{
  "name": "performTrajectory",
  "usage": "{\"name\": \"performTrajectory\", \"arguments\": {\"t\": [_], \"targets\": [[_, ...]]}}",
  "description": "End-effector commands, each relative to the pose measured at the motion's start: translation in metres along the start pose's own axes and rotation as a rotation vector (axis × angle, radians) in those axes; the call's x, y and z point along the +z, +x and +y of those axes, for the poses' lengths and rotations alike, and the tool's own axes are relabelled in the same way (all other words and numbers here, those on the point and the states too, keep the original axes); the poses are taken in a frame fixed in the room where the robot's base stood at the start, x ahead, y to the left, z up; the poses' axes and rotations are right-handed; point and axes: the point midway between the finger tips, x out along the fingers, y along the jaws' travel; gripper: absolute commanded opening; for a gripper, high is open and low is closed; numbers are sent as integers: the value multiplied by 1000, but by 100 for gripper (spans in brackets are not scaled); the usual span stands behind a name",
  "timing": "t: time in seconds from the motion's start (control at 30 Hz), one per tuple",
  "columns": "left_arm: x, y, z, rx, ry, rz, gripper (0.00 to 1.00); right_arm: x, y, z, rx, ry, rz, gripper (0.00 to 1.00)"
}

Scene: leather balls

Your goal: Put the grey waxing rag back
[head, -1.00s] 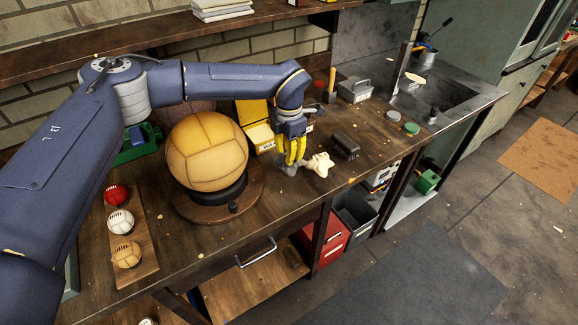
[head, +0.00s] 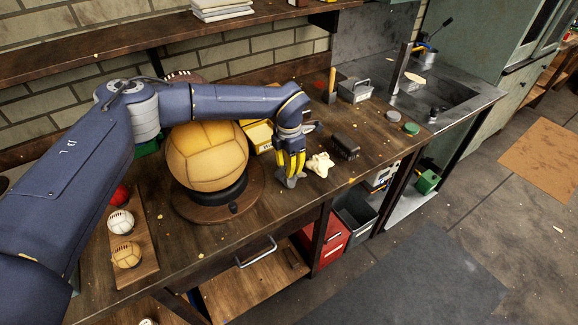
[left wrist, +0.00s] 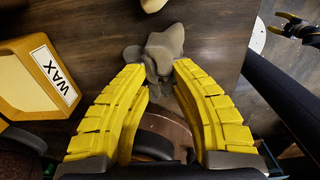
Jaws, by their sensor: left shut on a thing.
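The grey waxing rag (head: 289,181) is a crumpled grey cloth near the front of the workbench, right of the big tan ball. My left gripper (head: 291,167) points down with its yellow fingers shut on the rag. In the left wrist view the rag (left wrist: 163,48) bunches out between and beyond the fingertips (left wrist: 162,72). I cannot tell whether its underside touches the bench. A yellow box marked WAX (left wrist: 42,72) stands to the left there, and partly hidden behind my arm in the head view (head: 258,134).
A cream cloth (head: 320,164) lies just right of the rag, with a dark brush (head: 345,147) beyond. The tan leather ball (head: 205,158) sits on a round stand (head: 190,209) to the left. Smaller balls rest on a board (head: 145,262). The bench front edge is close.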

Motion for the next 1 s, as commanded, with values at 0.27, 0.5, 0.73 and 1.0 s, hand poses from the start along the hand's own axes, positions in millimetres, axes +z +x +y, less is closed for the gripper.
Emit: {"name": "performTrajectory", "arguments": {"t": [0.27, 0.5, 0.73, 1.0], "targets": [[0, 3, 0, 0, 0, 0, 40, 0, 0, 0, 0, 0, 0, 44], [0, 3, 0, 0, 0, 0, 44, 0, 0, 0, 0, 0, 0, 44], [1, -12, 0, 1, 0, -2, 44, 0, 0, 0, 0, 0, 0, 44], [1, -59, 1, 3, 1, -2, 44, 0, 0, 0, 0, 0, 0, 44]]}}
